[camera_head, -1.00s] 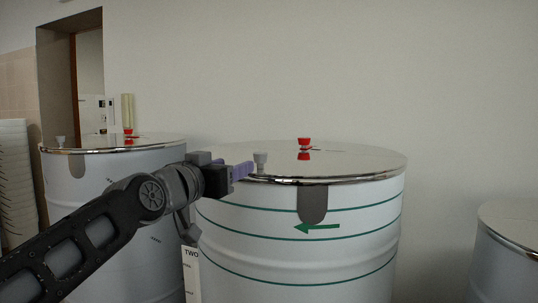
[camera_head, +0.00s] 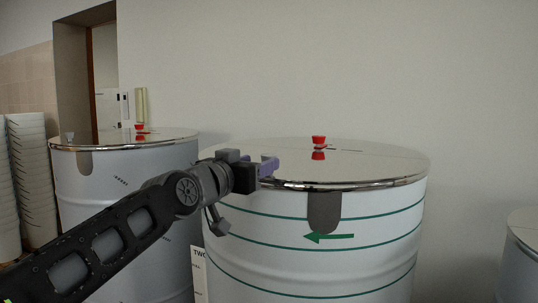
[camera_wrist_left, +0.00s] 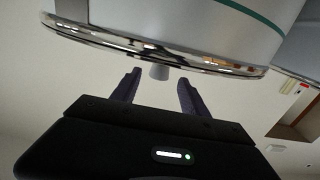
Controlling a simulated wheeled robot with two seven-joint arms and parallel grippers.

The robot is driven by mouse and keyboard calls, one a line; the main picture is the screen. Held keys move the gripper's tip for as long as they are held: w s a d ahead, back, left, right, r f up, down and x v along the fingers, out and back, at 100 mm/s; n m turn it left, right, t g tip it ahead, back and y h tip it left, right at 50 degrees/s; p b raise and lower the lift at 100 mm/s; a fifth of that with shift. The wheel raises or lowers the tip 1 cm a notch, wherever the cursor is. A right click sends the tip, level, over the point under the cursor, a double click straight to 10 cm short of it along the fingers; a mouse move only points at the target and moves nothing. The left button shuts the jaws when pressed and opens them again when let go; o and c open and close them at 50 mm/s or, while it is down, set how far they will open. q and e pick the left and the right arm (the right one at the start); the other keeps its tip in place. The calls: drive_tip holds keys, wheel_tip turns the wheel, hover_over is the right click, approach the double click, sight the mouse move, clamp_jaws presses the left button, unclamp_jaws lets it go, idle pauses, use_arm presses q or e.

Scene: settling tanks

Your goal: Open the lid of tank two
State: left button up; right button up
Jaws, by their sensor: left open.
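Tank two (camera_head: 375,215) is a large white drum with green bands, a green arrow and a label partly reading "TWO". Its shiny round lid (camera_head: 375,165) lies flat and closed on top, with a red knob (camera_head: 319,142) on it. My left gripper (camera_head: 271,163) is open at the lid's left front edge. In the left wrist view, a small grey knob (camera_wrist_left: 159,72) by the lid rim (camera_wrist_left: 205,62) shows between the tips of the open fingers (camera_wrist_left: 158,77), with gaps at both sides. In the head view the gripper hides this knob. My right gripper is not in view.
Another lidded drum (camera_head: 110,200) stands at the left behind my left arm, and part of a third (camera_head: 520,255) at the right edge. Stacked white buckets (camera_head: 28,180) stand at far left. A plain wall (camera_head: 380,70) is behind the tanks.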

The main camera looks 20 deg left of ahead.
sight(269, 154)
use_arm(q)
drive_tip(key=w+p, duration=0.2)
drive_tip(key=w, duration=0.1)
drive_tip(key=w+d+p, duration=0.1)
drive_tip(key=p, duration=0.1)
drive_tip(key=shift+w+r, duration=0.25)
drive_tip(key=shift+w, duration=0.15)
drive_tip(key=shift+w+f, duration=0.25)
drive_tip(key=shift+w, duration=0.25)
clamp_jaws()
idle(0.6)
